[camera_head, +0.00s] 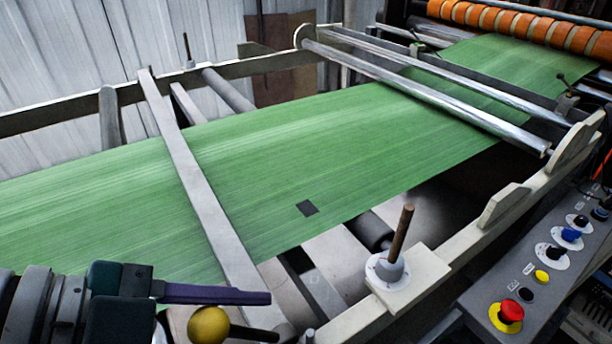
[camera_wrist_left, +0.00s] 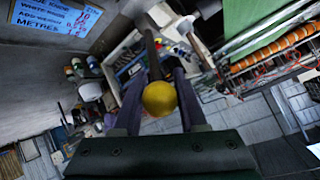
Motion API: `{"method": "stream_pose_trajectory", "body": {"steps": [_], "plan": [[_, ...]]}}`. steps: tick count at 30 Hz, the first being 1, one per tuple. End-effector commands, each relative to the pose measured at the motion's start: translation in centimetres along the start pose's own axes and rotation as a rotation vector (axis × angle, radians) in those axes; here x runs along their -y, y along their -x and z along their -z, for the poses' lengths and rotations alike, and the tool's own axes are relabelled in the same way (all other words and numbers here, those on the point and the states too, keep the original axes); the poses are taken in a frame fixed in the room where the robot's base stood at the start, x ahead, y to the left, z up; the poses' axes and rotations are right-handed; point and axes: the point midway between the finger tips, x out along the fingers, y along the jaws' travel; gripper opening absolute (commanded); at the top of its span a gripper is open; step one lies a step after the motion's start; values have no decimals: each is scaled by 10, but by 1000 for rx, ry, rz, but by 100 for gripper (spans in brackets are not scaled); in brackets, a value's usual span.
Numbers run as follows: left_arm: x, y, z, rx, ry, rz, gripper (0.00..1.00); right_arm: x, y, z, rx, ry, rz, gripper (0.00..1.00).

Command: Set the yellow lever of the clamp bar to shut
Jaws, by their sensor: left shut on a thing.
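The clamp bar (camera_head: 190,165) is a grey bar lying across the green web (camera_head: 330,150). At its near end, low in the head view, is the lever, a dark rod with a round yellow knob (camera_head: 208,326). The rod runs from the knob to the right towards the bar's near end and looks almost level. My left gripper (camera_wrist_left: 162,75) is shut on the lever. In the wrist view the yellow knob (camera_wrist_left: 160,98) sits between its two purple fingers, the rod running up between them. In the head view one finger shows just above the knob. My right gripper is not in view.
A wooden-handled tool in a white round base (camera_head: 386,266) stands on the near frame rail. A control panel (camera_head: 545,265) with a red stop button (camera_head: 511,310) is at right. Steel rollers (camera_head: 430,90) cross the web behind. Space above the web near the bar is clear.

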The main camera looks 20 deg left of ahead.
Motion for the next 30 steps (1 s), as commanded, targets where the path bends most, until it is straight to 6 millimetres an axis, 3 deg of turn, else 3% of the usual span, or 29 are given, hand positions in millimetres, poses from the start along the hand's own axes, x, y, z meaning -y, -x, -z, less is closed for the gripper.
{"method": "stream_pose_trajectory", "body": {"steps": [8,9,16,25,30], "plan": [[-2,0,-2,8,3,-6,0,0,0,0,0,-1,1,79],[-2,0,-2,8,3,-6,44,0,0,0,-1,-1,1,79],[-1,0,-2,5,2,-3,69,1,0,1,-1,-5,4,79],[-1,1,-1,4,1,-2,71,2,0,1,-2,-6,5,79],[-1,16,-2,8,2,-3,71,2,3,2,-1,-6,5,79]]}}
